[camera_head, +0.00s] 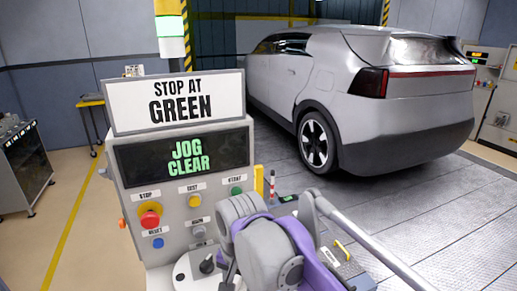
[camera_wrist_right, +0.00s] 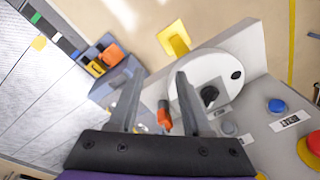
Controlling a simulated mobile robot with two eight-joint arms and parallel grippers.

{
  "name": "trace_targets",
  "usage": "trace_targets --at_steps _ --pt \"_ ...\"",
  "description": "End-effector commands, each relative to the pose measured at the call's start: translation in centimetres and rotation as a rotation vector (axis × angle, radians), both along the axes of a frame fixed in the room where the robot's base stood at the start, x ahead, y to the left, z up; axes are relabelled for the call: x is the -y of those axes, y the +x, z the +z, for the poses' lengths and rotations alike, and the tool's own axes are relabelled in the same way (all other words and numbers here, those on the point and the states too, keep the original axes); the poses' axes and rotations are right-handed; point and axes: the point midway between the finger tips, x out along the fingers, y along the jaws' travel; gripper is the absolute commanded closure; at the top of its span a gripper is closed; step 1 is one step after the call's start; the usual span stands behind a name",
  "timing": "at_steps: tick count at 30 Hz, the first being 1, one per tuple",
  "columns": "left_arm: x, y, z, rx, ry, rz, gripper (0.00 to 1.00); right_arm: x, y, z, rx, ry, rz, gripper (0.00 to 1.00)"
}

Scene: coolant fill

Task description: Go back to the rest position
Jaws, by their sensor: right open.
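My right arm with purple links (camera_head: 285,235) reaches in front of the control panel's lower right in the head view. My right gripper (camera_wrist_right: 158,82) is open in the wrist view, with nothing held between its fingers. A black joystick (camera_wrist_right: 209,95) on a round white plate (camera_wrist_right: 222,70) lies just beyond the right finger, and the fingers look apart from it. The joystick (camera_head: 207,264) also shows in the head view. An orange-tipped part (camera_wrist_right: 163,115) shows between the fingers, beyond them. My left gripper is in neither view.
The control panel (camera_head: 120,200) has a red stop button (camera_head: 150,216), and its screen (camera_head: 187,157) reads "JOG CLEAR". A sign (camera_head: 175,101) reads "STOP AT GREEN"; the light above (camera_head: 172,26) is green. A silver car (camera_head: 330,95) stands behind. Open floor lies left.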

Motion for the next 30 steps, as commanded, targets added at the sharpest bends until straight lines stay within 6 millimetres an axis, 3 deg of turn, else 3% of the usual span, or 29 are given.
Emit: trace_targets --at_steps 1,6,9,13,20,30 --pt "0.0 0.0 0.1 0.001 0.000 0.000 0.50 2.5 -0.6 -0.8 0.024 0.003 0.011 0.51" --pt "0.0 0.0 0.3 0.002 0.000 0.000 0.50 10.4 -3.7 -4.9 0.140 -0.001 0.092 0.51" --pt "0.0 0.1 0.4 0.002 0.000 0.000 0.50 14.6 -6.5 -8.0 0.213 -0.027 0.145 0.51" --pt "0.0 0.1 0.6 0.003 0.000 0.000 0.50 18.6 -10.0 -11.8 0.295 -0.074 0.204 0.51" --pt "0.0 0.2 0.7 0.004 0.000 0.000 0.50 21.7 -13.5 -15.6 0.367 -0.139 0.267 0.51" --pt "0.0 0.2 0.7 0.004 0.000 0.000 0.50 21.9 -13.8 -16.0 0.373 -0.146 0.275 0.51"
